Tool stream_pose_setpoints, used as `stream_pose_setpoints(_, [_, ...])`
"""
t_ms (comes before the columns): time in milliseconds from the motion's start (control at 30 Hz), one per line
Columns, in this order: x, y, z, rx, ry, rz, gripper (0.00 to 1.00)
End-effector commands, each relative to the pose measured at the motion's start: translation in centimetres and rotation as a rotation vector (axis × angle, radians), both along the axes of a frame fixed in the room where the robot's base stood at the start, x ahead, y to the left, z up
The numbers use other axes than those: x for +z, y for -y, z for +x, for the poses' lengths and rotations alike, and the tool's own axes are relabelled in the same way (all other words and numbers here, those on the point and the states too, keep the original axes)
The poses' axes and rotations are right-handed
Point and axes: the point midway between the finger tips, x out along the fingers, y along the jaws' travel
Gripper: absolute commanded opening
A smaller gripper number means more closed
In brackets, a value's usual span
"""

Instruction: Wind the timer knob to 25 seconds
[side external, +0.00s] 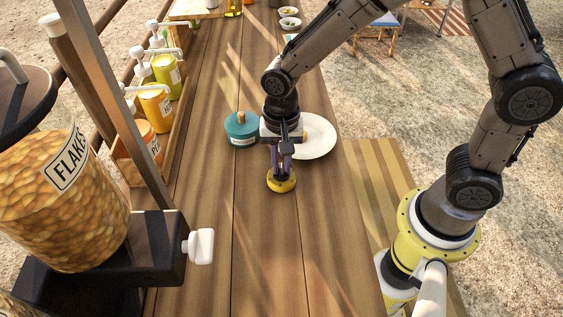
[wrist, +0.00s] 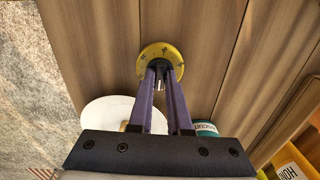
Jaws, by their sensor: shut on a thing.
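The timer is a small round yellow disc (side external: 281,184) with dark marks, on the wooden table in the middle of the side view. It also shows in the wrist view (wrist: 149,58), where dark marks ring its face. My gripper (side external: 281,170) points down over the timer. Its two purple fingers come together on the knob (wrist: 160,68) at the timer's centre. The fingers hide most of the knob, and the number it points to is too small to read.
A teal lidded pot (side external: 241,128) and a white plate (side external: 318,137) stand just behind the timer. A flakes dispenser (side external: 65,195) stands at the left, and a rack of pump bottles (side external: 154,107) lines the left edge. The table in front of the timer is clear.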

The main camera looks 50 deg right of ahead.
Motion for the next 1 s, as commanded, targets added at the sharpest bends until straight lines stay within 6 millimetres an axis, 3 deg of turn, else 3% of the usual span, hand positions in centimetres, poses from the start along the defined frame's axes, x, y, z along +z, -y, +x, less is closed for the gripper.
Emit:
stream_pose_setpoints(233, [0.02, -0.01, 0.02, -0.013, 0.001, 0.001, 0.07])
stream_pose_setpoints(500, [0.02, -0.01, 0.02, -0.204, 0.001, 0.001, 0.07])
stream_pose_setpoints(800, [0.02, -0.01, 0.02, -0.223, 0.001, 0.001, 0.07])
stream_pose_setpoints(1000, [0.02, -0.01, 0.02, -0.381, 0.001, 0.001, 0.07])
